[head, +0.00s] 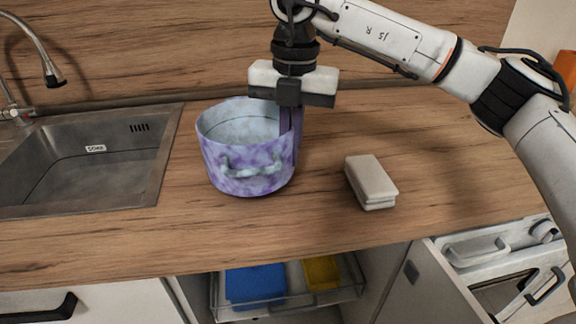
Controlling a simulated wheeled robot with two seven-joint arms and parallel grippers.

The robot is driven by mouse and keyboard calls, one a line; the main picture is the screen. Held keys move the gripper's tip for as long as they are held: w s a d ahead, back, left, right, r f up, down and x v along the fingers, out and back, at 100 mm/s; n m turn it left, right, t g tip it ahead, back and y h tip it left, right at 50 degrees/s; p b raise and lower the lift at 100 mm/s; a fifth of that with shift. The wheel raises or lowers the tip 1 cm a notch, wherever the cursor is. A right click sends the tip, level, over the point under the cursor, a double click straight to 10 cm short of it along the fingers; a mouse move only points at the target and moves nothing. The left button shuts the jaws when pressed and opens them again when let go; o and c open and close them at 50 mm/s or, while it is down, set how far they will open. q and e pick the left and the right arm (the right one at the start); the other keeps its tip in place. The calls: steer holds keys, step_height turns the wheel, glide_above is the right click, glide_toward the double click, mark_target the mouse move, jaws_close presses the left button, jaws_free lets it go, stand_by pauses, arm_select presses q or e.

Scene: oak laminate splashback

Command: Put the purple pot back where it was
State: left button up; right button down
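The purple pot (225,165) is mottled purple and pale blue, with an open top and a pale handle on its near side. It stands upright on the wooden counter, just right of the sink; I cannot tell whether its base touches the counter. My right gripper (294,135) points straight down at the pot's right rim. Its fingers sit close together there and appear shut on the pot's wall, though they are partly hidden and blend with the purple. My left gripper is not in view.
A pale sponge-like block (371,182) lies on the counter (330,228) right of the pot. A steel sink (95,165) with a tap (45,60) is at left. Below, an open drawer (290,300) holds blue and yellow items. An appliance (500,265) is at lower right.

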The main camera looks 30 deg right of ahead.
mark_target(290, 173)
steer(key=shift+f, duration=1.7)
steer(key=shift+f, duration=0.2)
steer(key=c, duration=2)
jaws_free()
steer(key=r, duration=1.2)
steer(key=shift+s+d+r, duration=0.15)
steer(key=shift+d, duration=0.05)
